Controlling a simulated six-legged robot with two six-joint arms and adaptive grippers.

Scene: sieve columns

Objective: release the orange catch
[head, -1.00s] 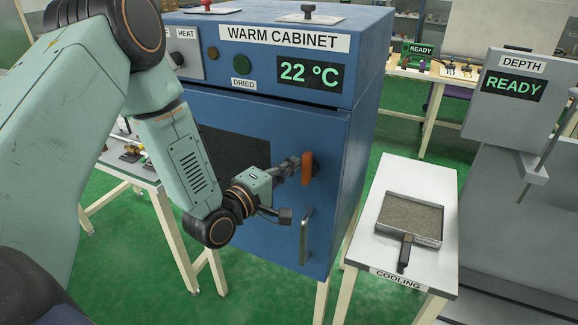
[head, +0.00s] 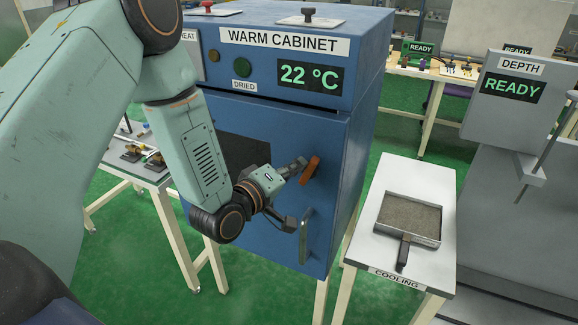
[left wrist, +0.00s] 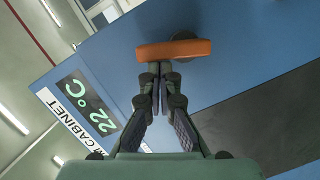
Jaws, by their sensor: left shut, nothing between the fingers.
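The orange catch (head: 311,170) is on the right side of the blue cabinet door, above the door handle (head: 304,236). In the head view it is tilted, its top leaning right. My left gripper (head: 301,163) is shut and empty, its fingertips beside the catch's left side. In the left wrist view the catch (left wrist: 174,49) lies across just beyond the closed fingertips (left wrist: 160,72). I cannot tell whether they touch it. The cabinet door looks closed. My right gripper is not in view.
The warm cabinet (head: 352,60) reads 22 °C. To its right, a white cooling table (head: 422,180) bears a tray of grey-brown material (head: 408,217) with a dark handle. A grey depth machine (head: 513,110) stands further right. A table with small parts (head: 130,165) is at left.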

